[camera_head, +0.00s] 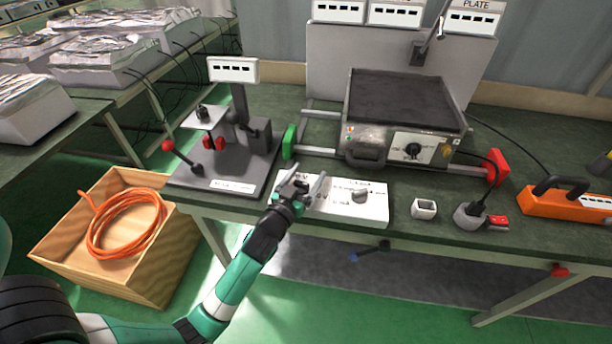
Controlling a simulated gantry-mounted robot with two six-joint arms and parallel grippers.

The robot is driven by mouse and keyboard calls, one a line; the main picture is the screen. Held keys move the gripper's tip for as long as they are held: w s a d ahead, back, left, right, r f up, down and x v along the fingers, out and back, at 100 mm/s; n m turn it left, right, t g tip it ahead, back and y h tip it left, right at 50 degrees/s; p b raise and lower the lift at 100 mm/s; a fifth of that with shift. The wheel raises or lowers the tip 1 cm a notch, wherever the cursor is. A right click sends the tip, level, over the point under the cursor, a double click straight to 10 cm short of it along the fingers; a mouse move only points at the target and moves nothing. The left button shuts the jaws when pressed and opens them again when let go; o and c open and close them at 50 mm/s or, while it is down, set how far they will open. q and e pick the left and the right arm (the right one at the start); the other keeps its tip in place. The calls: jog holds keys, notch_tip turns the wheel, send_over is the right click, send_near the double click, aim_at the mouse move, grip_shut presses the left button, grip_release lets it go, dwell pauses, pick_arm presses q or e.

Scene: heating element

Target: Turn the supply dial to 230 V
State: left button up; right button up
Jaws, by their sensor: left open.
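The white supply panel (336,207) lies at the front edge of the bench. A grey knob (360,196) sits on its right part, with small dark lettering around it that is too small to read. My left gripper (305,186) is over the left part of this panel, open, with its two fingers apart. It hides part of the panel's left side, so I cannot tell whether it touches anything there. The grey knob is to the right of the fingers and clear of them. My right gripper is not in view.
A hot-plate unit (400,105) with a black dial (412,150) stands behind the panel. A test stand (225,160) with a red-knobbed lever is at left. A small white cup (424,209), a plug (470,214) and an orange tool (565,203) are at right. A wooden crate (125,275) holds orange cable.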

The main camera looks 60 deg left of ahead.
pick_arm(q)
jog(key=v, duration=1.1)
jog(key=shift+s+d+p, duration=0.2)
jog(key=shift+s+p, duration=0.1)
jog(key=shift+p, duration=0.05)
